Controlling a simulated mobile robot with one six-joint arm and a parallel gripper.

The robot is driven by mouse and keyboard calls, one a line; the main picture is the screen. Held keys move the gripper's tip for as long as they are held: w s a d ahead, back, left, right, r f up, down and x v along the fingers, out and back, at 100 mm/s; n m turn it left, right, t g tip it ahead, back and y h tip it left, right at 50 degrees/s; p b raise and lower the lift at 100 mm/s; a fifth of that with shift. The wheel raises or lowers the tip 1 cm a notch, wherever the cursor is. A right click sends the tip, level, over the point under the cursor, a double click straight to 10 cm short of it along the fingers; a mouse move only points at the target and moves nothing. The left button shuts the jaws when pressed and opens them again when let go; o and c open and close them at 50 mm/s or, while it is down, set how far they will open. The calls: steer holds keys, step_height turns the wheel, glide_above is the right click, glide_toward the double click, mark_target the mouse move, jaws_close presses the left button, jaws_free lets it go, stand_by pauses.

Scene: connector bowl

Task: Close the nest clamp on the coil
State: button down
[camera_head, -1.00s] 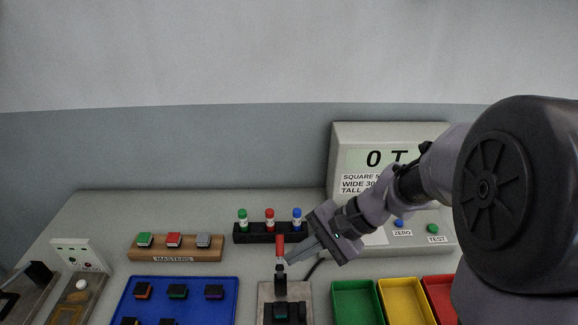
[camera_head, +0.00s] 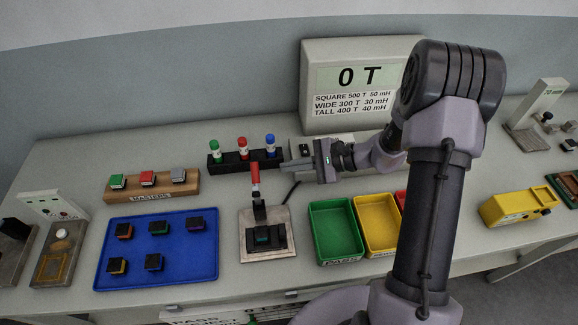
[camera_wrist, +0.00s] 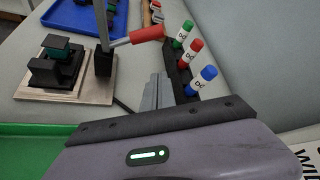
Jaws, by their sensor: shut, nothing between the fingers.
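The red handle (camera_wrist: 147,35) also shows in the wrist view, close to my fingers.
A black rack (camera_head: 232,164) with green, red and blue capped tubes stands behind the clamp. A blue tray (camera_head: 180,262) of several coils lies left. Green (camera_head: 335,238) and yellow (camera_head: 374,220) bins stand right. The meter (camera_head: 365,80) reads 0 T.

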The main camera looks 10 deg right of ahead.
mark_target(255, 179)
steer(key=b+x, duration=0.1)
steer(key=x, duration=0.5)
steer(key=shift+f, duration=0.15)
steer(key=s+r, duration=0.1)
steer(key=a+r, duration=0.1)
steer(key=r, duration=0.1)
steer(key=shift+s+a+r+b, duration=0.15)
steer(key=shift+s+a+b, duration=0.05)
steer(key=shift+s+b, duration=0.2)
steer(key=shift+d+b, duration=0.2)
steer(key=shift+b, duration=0.1)
